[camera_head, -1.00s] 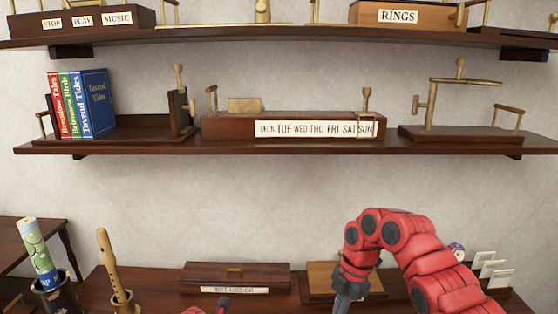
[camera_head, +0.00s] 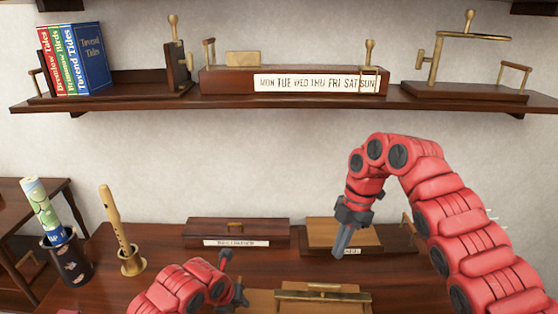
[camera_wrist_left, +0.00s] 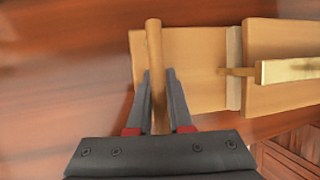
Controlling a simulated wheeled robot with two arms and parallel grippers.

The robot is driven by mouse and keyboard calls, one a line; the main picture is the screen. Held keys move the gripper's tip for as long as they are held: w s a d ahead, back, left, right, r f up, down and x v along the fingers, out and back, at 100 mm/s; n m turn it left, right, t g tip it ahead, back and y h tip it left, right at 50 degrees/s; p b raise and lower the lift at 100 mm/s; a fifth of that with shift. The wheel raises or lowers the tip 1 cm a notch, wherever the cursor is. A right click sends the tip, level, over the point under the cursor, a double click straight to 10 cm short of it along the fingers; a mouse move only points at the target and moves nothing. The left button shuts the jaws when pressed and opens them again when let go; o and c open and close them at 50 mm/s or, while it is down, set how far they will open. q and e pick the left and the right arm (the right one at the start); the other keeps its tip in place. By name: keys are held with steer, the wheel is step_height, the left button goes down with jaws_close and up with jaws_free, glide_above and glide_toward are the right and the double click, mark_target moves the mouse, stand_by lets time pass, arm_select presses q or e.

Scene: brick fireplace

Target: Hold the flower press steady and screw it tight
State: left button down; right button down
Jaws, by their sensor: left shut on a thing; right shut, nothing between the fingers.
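The flower press (camera_head: 262,300), with light wooden boards and a brass crossbar (camera_head: 322,292), lies on the table at the bottom of the head view, partly cut off. In the left wrist view its boards (camera_wrist_left: 200,45) and the brass bar (camera_wrist_left: 288,70) show. My left gripper (camera_head: 240,293) is at the press's left end. In the left wrist view the left gripper (camera_wrist_left: 158,90) is shut on an upright wooden handle (camera_wrist_left: 154,50) at the board's edge. My right gripper (camera_head: 341,243) is shut and empty, pointing down above the table behind the press.
A dark box labelled RECORDER (camera_head: 237,232) and a light-topped box (camera_head: 320,231) stand at the table's back. A recorder in a brass stand (camera_head: 130,265) and a dark cup (camera_head: 68,262) are left. A shelf (camera_head: 300,102) with several items hangs above.

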steer(key=shift+w+f, duration=0.2)
steer(key=shift+f, duration=2.85)
steer(key=shift+d, duration=0.1)
steer(key=shift+s+a, duration=0.35)
steer(key=shift+s, duration=0.15)
steer(key=shift+w, duration=0.1)
steer(key=shift+w+d, duration=0.2)
steer(key=a+v, duration=0.1)
steer(key=v, duration=0.5)
steer(key=shift+s, duration=0.35)
steer(key=shift+r, duration=0.15)
